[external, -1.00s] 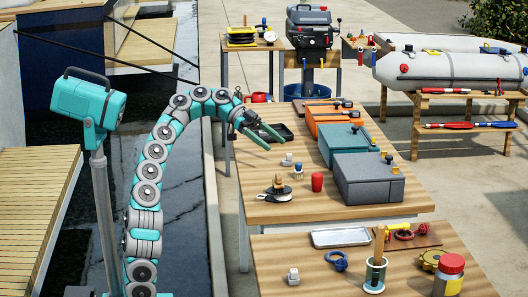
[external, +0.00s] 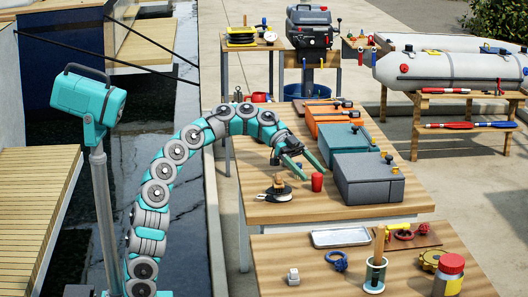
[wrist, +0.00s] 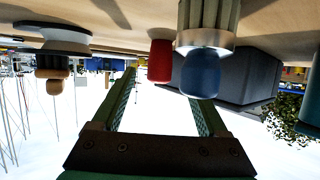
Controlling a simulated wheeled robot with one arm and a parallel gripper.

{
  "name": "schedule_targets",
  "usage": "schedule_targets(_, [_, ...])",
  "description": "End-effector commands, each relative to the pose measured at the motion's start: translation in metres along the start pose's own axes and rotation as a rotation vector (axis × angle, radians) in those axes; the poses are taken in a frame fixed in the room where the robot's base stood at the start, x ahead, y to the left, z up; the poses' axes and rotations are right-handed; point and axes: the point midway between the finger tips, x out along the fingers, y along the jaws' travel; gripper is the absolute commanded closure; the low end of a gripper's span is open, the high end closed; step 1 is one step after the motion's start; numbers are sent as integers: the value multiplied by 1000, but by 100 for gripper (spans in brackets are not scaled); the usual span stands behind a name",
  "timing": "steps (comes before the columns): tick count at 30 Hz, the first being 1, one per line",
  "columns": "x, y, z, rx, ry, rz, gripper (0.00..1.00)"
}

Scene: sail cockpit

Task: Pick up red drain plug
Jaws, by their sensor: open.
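The red drain plug (external: 317,183) stands upright on the wooden table, left of the grey box. It also shows in the wrist view (wrist: 160,61), which is upside down, near the upper middle. My gripper (external: 313,174) is open and empty, its two green fingers pointing down and right, close to the plug. In the wrist view my gripper (wrist: 165,88) has its fingers spread, with the plug ahead between their directions. I cannot tell whether a finger touches it. A blue-ended, ridged pale piece (wrist: 207,72) hides part of the right finger.
A dark disc-shaped fitting with a wooden knob (external: 278,190) stands left of the plug. The grey box (external: 368,178) is close on its right, with a teal box (external: 345,142) behind. The tabletop in front of the plug is clear.

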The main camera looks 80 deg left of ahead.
Motion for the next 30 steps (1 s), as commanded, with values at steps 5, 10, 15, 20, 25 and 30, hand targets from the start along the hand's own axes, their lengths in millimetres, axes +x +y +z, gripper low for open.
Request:
schedule_targets(5, [27,1,-2,-3,-2,3,24])
schedule_targets(10, [38,1,-2,0,-1,3,24])
schedule_targets(15, [38,1,-2,0,-1,1,26])
schedule_targets(20, [38,1,-2,0,-1,1,44])
schedule_targets(25, [38,1,-2,-1,-1,1,63])
schedule_targets(30, [38,1,-2,-1,-1,1,82])
